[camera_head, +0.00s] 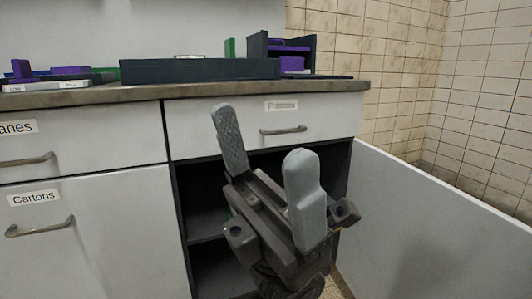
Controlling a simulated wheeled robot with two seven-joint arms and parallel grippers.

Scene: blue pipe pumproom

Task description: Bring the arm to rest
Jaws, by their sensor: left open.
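My left gripper (266,172) is in the middle of the view, raised in front of the cabinet. Its two grey fingers stand wide apart and nothing is between them. The fingers point up toward the labelled drawer (215,131), apart from its handle (283,130) as far as I can tell. The gripper body covers part of the dark open compartment (205,205) under the drawer. My right gripper does not show.
The counter (130,94) carries a dark tray (200,70), a dark stand with purple blocks (291,62) and several small pieces at left. A cabinet door labelled Cartons (100,240) is shut. A light panel (430,220) stands at right, before the tiled wall.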

